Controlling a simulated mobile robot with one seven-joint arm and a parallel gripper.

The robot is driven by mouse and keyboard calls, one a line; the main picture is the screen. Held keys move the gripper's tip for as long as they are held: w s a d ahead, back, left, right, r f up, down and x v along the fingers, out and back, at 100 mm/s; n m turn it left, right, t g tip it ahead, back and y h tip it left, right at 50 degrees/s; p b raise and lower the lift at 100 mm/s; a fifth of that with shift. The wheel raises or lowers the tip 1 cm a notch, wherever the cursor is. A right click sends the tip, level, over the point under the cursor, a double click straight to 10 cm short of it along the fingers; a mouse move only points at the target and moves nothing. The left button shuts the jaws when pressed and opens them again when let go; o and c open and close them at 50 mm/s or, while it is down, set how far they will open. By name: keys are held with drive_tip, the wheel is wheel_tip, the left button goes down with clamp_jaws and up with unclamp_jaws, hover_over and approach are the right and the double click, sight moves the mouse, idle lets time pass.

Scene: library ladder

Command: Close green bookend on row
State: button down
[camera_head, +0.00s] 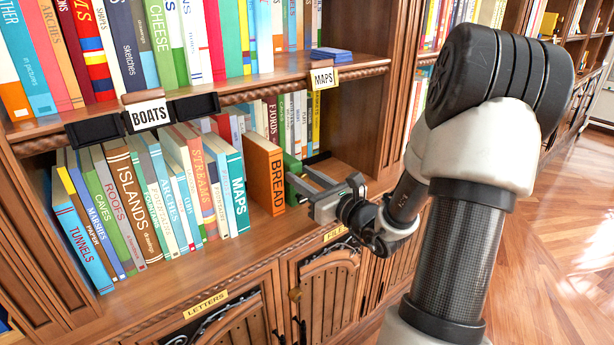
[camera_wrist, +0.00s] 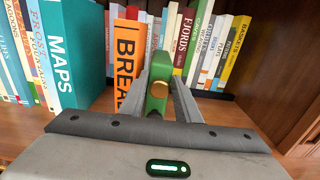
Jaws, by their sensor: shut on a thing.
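The green bookend (camera_wrist: 157,88) stands on the lower shelf between the fingers of my gripper (camera_wrist: 165,78); a round brass-coloured knob shows on it in the wrist view. In the head view, the green bookend (camera_head: 293,178) is partly hidden by my gripper (camera_head: 305,178). The fingers are shut on it. It stands right beside the orange book BREAD (camera_head: 265,175), at the right end of the row of books (camera_head: 150,200). I cannot tell whether the bookend touches BREAD. A narrow gap shows between BREAD and the teal MAPS book (camera_head: 238,190).
More books (camera_wrist: 205,50) stand behind the bookend at the back of the shelf. The shelf's right side panel (camera_head: 355,115) is close to my gripper. Some bare shelf lies right of the bookend.

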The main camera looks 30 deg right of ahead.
drive_tip(key=c, duration=1.5)
unclamp_jaws()
drive_tip(key=s+d, duration=0.1)
drive_tip(key=s, duration=0.4)
drive_tip(key=s+d+p, duration=0.1)
drive_tip(key=s, duration=0.5)
drive_tip(key=s+d+p, duration=0.1)
drive_tip(key=s, duration=0.5)
drive_tip(key=shift+s+d, duration=0.1)
drive_tip(key=shift+d, duration=0.15)
